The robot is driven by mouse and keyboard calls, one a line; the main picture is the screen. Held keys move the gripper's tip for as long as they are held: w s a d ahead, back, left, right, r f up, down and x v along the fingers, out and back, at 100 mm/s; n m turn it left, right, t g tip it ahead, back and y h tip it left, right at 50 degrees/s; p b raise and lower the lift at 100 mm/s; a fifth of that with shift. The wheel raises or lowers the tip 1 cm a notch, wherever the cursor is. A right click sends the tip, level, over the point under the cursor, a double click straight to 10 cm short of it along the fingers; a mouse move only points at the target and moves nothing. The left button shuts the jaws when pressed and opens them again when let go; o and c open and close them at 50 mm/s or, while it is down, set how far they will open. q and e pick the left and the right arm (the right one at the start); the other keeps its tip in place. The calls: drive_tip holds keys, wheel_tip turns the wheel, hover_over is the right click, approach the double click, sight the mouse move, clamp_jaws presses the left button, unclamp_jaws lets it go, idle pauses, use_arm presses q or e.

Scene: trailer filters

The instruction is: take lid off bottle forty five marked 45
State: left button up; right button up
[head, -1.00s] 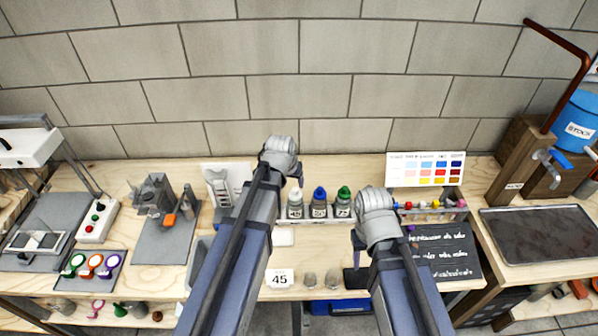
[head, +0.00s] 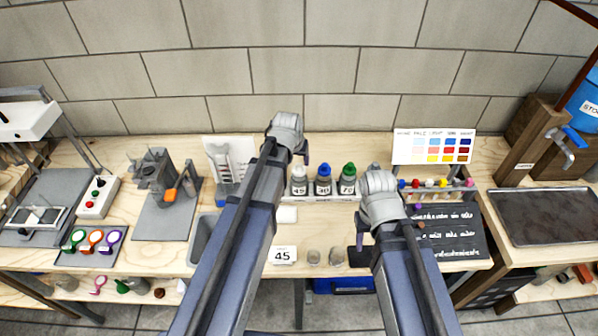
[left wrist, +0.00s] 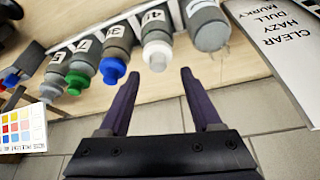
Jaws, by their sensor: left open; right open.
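A white-capped bottle (head: 299,182) stands upright at the left of a short row behind the middle of the bench. Its small label looks like 45 but is not sharp; it also shows in the left wrist view (left wrist: 157,42), where the label starts with 4. A blue-capped bottle (head: 323,184) and a green-capped bottle (head: 347,183) stand beside it. My left gripper (head: 304,155) is open and empty near the white-capped bottle; its fingers (left wrist: 160,78) point toward the white cap, apart from it. My right gripper (head: 361,238) is open, its fingers partly hidden by my arm.
A card reading 45 (head: 283,255) stands at the bench front, beside small grey cups (head: 314,256). A colour chart (head: 432,147) and a dark written board (head: 445,235) are at right. A grey tray (head: 207,226) lies left of my left arm.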

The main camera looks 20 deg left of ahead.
sight(299, 166)
use_arm(q)
drive_tip(key=b+x, duration=0.2)
drive_tip(key=x, duration=0.2)
drive_tip(key=shift+s+d+b, duration=0.1)
drive_tip(key=shift+d+b, duration=0.05)
drive_tip(key=shift+b, duration=0.25)
drive_tip(key=shift+c, duration=0.2)
clamp_jaws()
